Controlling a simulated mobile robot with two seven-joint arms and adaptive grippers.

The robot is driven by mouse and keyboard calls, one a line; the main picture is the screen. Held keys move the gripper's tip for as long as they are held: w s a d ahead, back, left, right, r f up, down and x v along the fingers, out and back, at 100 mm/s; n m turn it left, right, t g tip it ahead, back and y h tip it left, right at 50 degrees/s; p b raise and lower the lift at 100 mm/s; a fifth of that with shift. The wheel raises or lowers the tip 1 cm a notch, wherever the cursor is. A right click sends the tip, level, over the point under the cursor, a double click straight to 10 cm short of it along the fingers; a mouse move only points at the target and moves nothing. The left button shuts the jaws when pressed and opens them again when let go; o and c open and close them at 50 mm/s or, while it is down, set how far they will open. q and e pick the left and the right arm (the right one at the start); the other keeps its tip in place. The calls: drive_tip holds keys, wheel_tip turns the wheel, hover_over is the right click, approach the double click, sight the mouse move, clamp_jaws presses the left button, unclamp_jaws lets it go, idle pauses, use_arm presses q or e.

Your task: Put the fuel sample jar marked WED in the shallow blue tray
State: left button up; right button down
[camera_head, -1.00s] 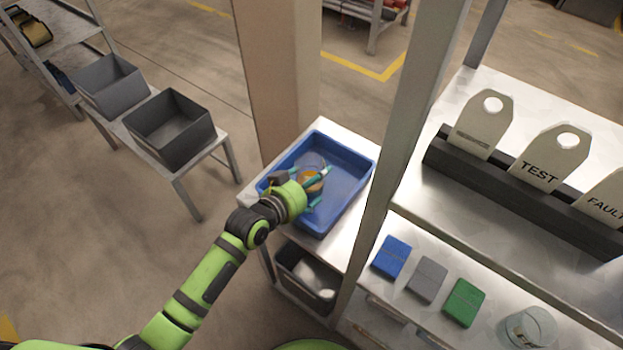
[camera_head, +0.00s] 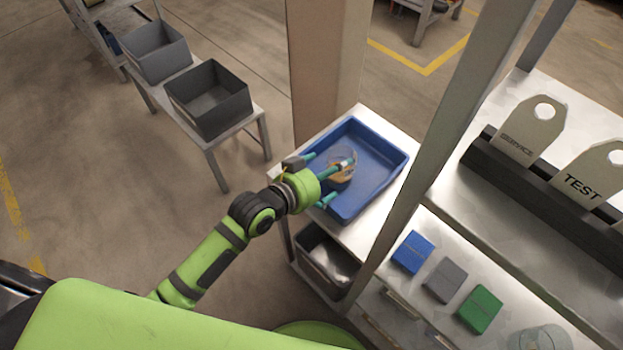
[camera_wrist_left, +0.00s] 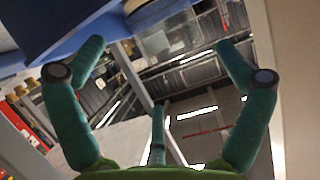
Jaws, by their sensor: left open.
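The shallow blue tray (camera_head: 385,168) lies on the metal shelf in the middle of the head view. It also shows at the top left of the wrist view (camera_wrist_left: 60,25). A clear jar with amber contents (camera_head: 342,168) is within the tray's outline, toward its left side. Its marking cannot be read. My left gripper (camera_head: 334,178) is at the tray's left edge, teal fingers spread open around or beside the jar; contact cannot be told. In the wrist view the fingers (camera_wrist_left: 160,78) are wide apart with nothing clearly between them. My right gripper is not in view.
A grey post (camera_head: 440,150) stands right of the tray, and a tan column (camera_head: 325,70) behind it. Blue, grey and green blocks (camera_head: 446,280) and a glass jar (camera_head: 543,338) are on the right bench. Grey bins (camera_head: 210,98) stand on a bench at left. The tray's right half is clear.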

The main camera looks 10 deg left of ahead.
use_arm(q)
drive_tip(key=v, duration=0.6)
drive_tip(key=shift+s+a, duration=0.2)
drive_tip(key=shift+s, duration=0.1)
